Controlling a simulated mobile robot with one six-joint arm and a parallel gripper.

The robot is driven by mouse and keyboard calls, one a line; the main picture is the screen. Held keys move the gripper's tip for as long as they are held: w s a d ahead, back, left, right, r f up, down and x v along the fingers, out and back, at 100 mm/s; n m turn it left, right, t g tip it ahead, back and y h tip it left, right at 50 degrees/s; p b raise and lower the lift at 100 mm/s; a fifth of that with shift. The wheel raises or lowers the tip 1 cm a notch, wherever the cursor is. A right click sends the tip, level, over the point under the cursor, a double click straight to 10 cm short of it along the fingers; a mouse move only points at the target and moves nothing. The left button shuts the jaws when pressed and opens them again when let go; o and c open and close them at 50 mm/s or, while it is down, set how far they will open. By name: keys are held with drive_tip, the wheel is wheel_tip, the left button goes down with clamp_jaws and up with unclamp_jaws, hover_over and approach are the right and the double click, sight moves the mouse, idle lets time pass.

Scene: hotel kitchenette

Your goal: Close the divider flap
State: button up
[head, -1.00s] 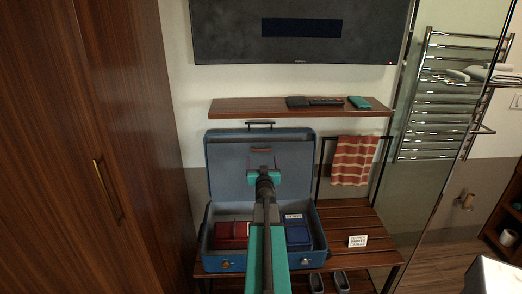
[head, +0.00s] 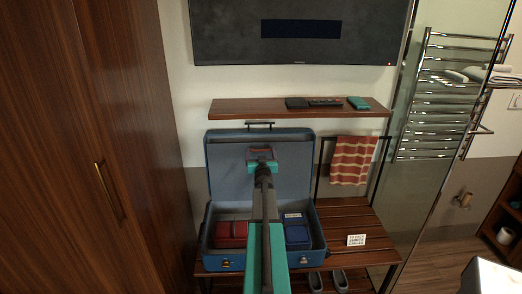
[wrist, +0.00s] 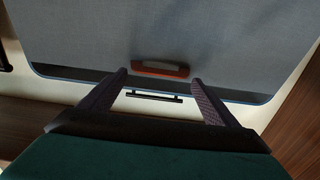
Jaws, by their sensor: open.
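The blue suitcase (head: 209,170) stands open on a slatted bench, its lid upright. A grey panel, which looks like the divider flap (head: 225,178), lies against the inside of the lid. In the wrist view the flap (wrist: 225,35) fills the top, with a red-brown pull tab (wrist: 160,68) near its edge. My gripper (wrist: 158,82) is open and empty. Its fingers are spread on either side of the tab; I cannot tell whether they touch the flap. In the head view my gripper (head: 261,154) is in front of the flap's upper middle, partly hiding it.
Red packed items (head: 230,232) and blue ones (head: 297,234) lie in the suitcase base. A small sign (head: 356,240) stands on the bench (head: 345,215) to the right. A wooden shelf (head: 300,111) and a television are above; a wardrobe (head: 90,150) is at left.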

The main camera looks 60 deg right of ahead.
drive_tip(key=shift+x, duration=0.95)
drive_tip(key=c, duration=1.4)
drive_tip(key=shift+d, duration=0.25)
drive_tip(key=shift+c, duration=0.5)
drive_tip(key=shift+s+a+f, duration=0.1)
drive_tip(key=shift+s+a, duration=0.05)
drive_tip(key=shift+a, duration=0.2)
drive_tip(key=shift+a, duration=0.1)
